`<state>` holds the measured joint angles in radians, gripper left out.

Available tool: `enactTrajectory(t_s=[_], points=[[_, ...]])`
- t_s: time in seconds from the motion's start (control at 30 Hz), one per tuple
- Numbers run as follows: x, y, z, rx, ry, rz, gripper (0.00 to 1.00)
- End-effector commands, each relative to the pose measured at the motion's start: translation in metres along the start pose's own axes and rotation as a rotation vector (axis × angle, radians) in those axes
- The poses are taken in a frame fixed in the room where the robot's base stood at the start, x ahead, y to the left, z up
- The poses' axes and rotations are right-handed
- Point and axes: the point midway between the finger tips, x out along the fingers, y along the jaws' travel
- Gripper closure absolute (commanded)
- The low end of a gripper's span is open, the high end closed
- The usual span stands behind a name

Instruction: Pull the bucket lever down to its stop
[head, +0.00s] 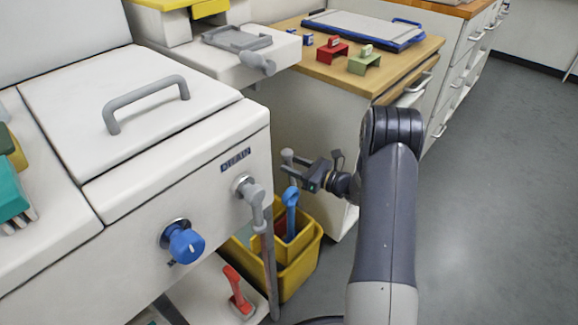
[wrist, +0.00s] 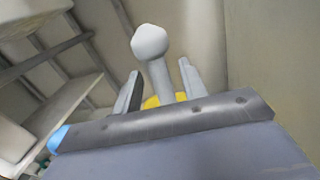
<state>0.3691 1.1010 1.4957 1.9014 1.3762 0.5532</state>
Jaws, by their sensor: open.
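The bucket lever is a light grey stalk with a rounded knob (head: 287,156). It rises above the yellow bucket (head: 300,272), which stands on the floor below the drain counter. In the wrist view the lever's knob (wrist: 150,42) sticks up past the fingertips, and its stalk runs down between the fingers toward a patch of yellow. My gripper (head: 304,178) is open at the lever, with the fingers on either side of the stalk. It also shows in the wrist view (wrist: 160,72). I cannot tell whether either finger touches the stalk. The lever's lower end is hidden.
A blue-topped handle (head: 291,198) stands in the bucket, close below my gripper. A wooden-topped cabinet (head: 390,84) stands behind. The floor at right is clear.

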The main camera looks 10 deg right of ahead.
Motion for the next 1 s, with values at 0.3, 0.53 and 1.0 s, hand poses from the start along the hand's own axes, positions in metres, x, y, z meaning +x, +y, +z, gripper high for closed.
enactTrajectory(t_s=[0.3,0.53,1.0], points=[[0.018,0.000,0.001,0.000,0.000,0.000,0.60],[0.017,0.000,0.001,0.000,0.000,0.001,0.65],[0.017,0.000,0.001,0.000,0.000,0.001,1.00]])
